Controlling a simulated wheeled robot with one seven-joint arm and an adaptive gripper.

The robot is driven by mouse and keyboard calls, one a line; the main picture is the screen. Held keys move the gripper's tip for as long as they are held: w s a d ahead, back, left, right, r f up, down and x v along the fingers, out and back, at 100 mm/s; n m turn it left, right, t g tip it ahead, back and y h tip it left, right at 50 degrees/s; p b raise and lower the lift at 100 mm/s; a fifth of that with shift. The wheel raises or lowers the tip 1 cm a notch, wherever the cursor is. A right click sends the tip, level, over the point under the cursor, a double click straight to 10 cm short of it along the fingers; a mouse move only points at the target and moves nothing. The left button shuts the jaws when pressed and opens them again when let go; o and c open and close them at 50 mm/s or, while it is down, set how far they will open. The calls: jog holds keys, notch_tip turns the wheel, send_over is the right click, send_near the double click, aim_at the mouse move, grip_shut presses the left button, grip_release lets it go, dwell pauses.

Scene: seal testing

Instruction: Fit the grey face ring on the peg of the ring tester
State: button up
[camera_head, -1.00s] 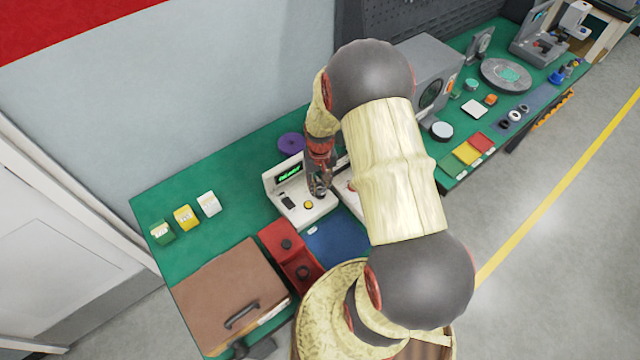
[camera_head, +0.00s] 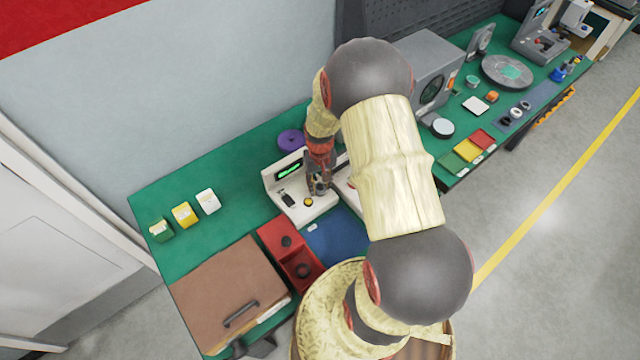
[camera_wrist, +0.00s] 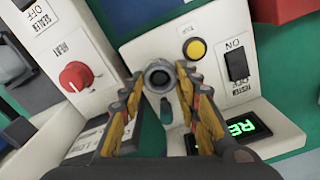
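The ring tester (camera_head: 311,204) is a white box with a sloped face, a green lit display, a dark switch and a yellow button. The wrist view shows its white top (camera_wrist: 208,72) close up, with the switch marked TESTER ON. My gripper (camera_wrist: 160,79) is over the tester's top, its fingertips closed on either side of the grey face ring (camera_wrist: 159,67). The ring's round opening faces the wrist camera. The peg cannot be made out, so I cannot tell whether the ring is around it or above it. In the head view my gripper (camera_head: 320,188) hides that spot.
The white sealer (camera_wrist: 68,62) with a red heat knob stands beside the tester. A red tray (camera_head: 290,256) and a blue mat (camera_head: 335,240) lie in front. A purple roll (camera_head: 291,141) is behind. The green bench (camera_head: 235,225) has free room to the left.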

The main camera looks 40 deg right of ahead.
aim_at(320, 188)
jog(key=o, duration=0.5)
jog(key=shift+c, duration=0.2)
jog(key=shift+r, duration=0.15)
notch_tip(320, 188, up, 7)
jog(key=p, duration=0.5)
